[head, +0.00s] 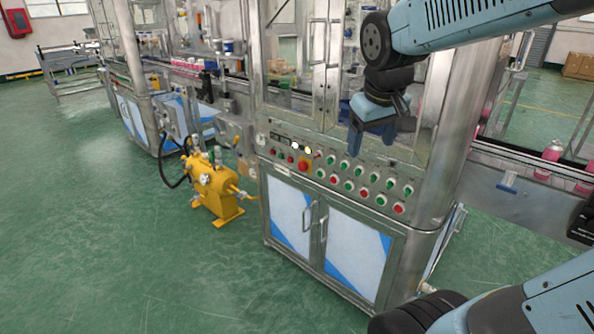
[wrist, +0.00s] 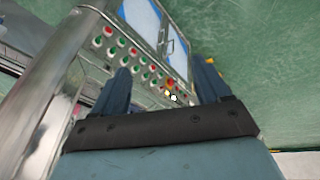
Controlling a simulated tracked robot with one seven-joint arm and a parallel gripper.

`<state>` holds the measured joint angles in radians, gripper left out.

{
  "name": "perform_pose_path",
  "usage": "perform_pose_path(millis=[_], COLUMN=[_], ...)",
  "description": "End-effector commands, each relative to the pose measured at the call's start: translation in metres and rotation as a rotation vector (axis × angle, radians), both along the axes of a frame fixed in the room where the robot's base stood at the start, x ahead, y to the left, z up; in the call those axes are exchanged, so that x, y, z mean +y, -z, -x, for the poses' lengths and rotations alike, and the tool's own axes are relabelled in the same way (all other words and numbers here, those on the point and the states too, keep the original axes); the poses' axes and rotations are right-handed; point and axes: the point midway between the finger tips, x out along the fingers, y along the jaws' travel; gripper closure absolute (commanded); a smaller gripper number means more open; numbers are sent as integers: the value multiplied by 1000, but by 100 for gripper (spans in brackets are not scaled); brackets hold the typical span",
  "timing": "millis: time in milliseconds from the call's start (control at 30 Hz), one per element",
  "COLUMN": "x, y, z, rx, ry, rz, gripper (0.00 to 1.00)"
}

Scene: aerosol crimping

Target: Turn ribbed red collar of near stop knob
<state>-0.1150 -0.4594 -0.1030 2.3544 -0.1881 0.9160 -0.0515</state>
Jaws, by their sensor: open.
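A red stop knob (head: 304,164) sits on the sloped front control panel (head: 340,172) of the steel machine, left of the rows of push buttons. It is large and red; ribs on its collar are too small to make out. In the wrist view the red knob (wrist: 170,84) shows small, between my fingers in the picture but well beyond them. My gripper (head: 372,142) is open and empty, with blue fingers pointing down. It hangs in front of the cabinet above the right part of the panel, apart from the knob. It also shows in the wrist view (wrist: 165,78).
Red and green push buttons (head: 363,190) fill the panel right of the knob. White and yellow lamps (head: 301,148) are above it. A steel corner post (head: 440,150) stands right of my gripper. A yellow machine (head: 212,185) stands on the floor at left. The green floor in front is clear.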

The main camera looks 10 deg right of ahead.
Motion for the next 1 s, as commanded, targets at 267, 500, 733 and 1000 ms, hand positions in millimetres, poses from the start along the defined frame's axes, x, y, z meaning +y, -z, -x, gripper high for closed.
perform_pose_path(millis=[267, 500, 733, 1000], x=[-13, -19, -20, -14], y=[24, 54, 90, 137], z=[-75, -138, -196, -261], rx=[128, 230, 325, 432], ry=[-101, -194, -290, -413], rz=[151, 300, 459, 668], gripper=[24, 24, 24, 24])
